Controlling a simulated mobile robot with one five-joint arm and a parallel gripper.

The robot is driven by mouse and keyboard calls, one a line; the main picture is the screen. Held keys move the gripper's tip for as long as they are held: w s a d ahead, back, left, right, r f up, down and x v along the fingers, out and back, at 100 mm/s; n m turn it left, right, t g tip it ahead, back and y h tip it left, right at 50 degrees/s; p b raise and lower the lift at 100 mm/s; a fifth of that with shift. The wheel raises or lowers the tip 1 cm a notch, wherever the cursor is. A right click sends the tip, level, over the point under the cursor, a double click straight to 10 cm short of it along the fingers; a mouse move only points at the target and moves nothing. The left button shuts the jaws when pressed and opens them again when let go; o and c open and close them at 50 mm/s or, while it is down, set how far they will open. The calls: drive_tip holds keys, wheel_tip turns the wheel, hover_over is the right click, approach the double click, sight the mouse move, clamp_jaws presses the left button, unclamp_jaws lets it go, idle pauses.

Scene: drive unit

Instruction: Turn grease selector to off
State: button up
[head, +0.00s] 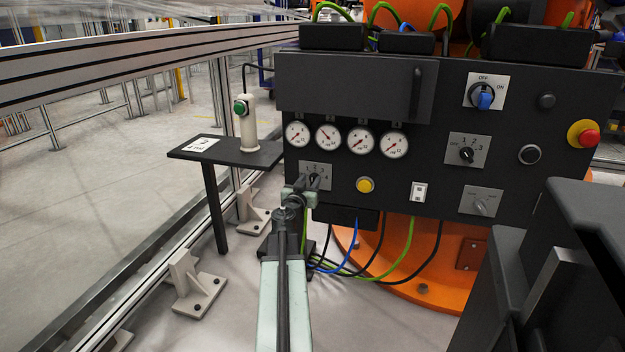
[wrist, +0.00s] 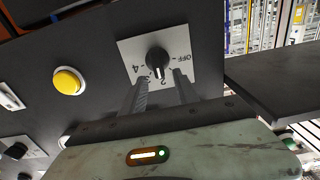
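A black selector knob (wrist: 157,60) sits on a light square plate (wrist: 128,47) marked OFF at the right and 4 at the left in the wrist view. Its white pointer line aims down in that view, away from OFF. I cannot read a grease label. The same plate (head: 306,168) shows in the head view at the panel's lower left, partly covered by my gripper (head: 299,190). In the wrist view my gripper (wrist: 161,80) is open, with its two fingers apart just below the knob. Nothing is between them, and I cannot tell whether they touch the plate.
A yellow button (head: 366,185) is right of the selector, below a row of gauges (head: 328,137). Other switches include a blue knob (head: 482,97), another selector (head: 467,154) and a red emergency button (head: 588,138). A small dark table (head: 235,155) stands left of the panel.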

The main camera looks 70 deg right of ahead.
drive_tip(key=shift+w+d, duration=0.1)
drive_tip(key=shift+d, duration=1.15)
clamp_jaws()
drive_tip(key=shift+d, duration=0.15)
drive_tip(key=shift+a, duration=0.2)
drive_tip(key=shift+n, duration=0.5)
drive_tip(key=n, duration=0.4)
drive_tip(key=w+n, duration=0.1)
drive_tip(key=n, duration=0.1)
drive_tip(key=shift+w+a+f+n, duration=0.1)
drive_tip(key=shift+f+n, duration=0.15)
drive_tip(key=shift+n, duration=0.05)
drive_tip(key=shift+w+f+n+b, duration=0.2)
drive_tip(key=shift+n+b, duration=0.1)
drive_tip(key=shift+n, duration=1.05)
drive_tip(key=shift+w+f+n+b, duration=0.1)
drive_tip(key=shift+f+n+b, duration=0.15)
drive_tip(key=shift+n, duration=1.15)
drive_tip(key=shift+w+f+n+b, duration=0.15)
drive_tip(key=shift+n+b, duration=0.15)
drive_tip(key=shift+n, duration=1.05)
